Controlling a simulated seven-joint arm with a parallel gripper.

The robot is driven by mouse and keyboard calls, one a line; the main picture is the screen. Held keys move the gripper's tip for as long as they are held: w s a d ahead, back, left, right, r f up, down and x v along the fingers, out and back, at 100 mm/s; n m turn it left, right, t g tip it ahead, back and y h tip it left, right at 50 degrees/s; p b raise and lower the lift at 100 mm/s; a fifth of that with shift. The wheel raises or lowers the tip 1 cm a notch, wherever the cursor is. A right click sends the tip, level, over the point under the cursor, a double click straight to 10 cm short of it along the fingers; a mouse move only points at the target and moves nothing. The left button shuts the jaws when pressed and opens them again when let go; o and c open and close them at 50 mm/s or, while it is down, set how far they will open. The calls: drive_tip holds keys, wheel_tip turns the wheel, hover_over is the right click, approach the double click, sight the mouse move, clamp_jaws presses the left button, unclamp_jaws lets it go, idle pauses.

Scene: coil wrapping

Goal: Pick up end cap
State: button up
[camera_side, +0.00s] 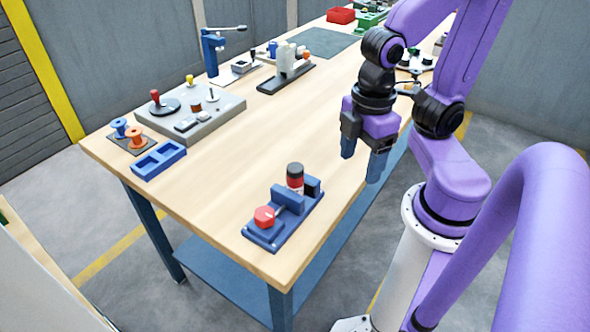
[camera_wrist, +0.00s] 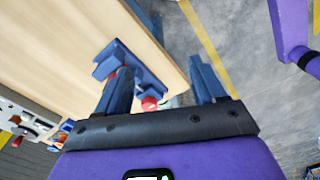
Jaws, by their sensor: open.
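A blue fixture (camera_side: 270,236) stands near the front corner of the table. It carries a red faceted knob-like piece (camera_side: 264,217) at its front end and an upright red and black cylinder (camera_side: 295,178) behind. I cannot tell for sure which of these is the end cap. My gripper (camera_side: 362,158) is open and empty, pointing down, above and to the right of the fixture, near the table's right edge. In the wrist view my fingers (camera_wrist: 160,80) are spread apart, with the red piece (camera_wrist: 149,103) showing between them, beyond and below; the left finger partly hides the fixture (camera_wrist: 125,62).
A grey panel (camera_side: 222,117) with knobs, a blue two-slot tray (camera_side: 158,160) and spools (camera_side: 135,135) stand at the table's left. A blue press (camera_side: 210,52) and a red bin (camera_side: 341,15) stand farther back. The table's middle (camera_side: 230,170) is clear.

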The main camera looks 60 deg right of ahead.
drive_tip(key=w+a+r, duration=0.2)
drive_tip(key=w+r, duration=0.3)
drive_tip(key=w, duration=0.2)
wheel_tip(320, 180, up, 6)
drive_tip(key=m, duration=0.1)
hover_over(294, 167)
wheel_tip(294, 167, down, 18)
drive_tip(key=shift+r, duration=0.25)
drive_tip(key=c, duration=1.1)
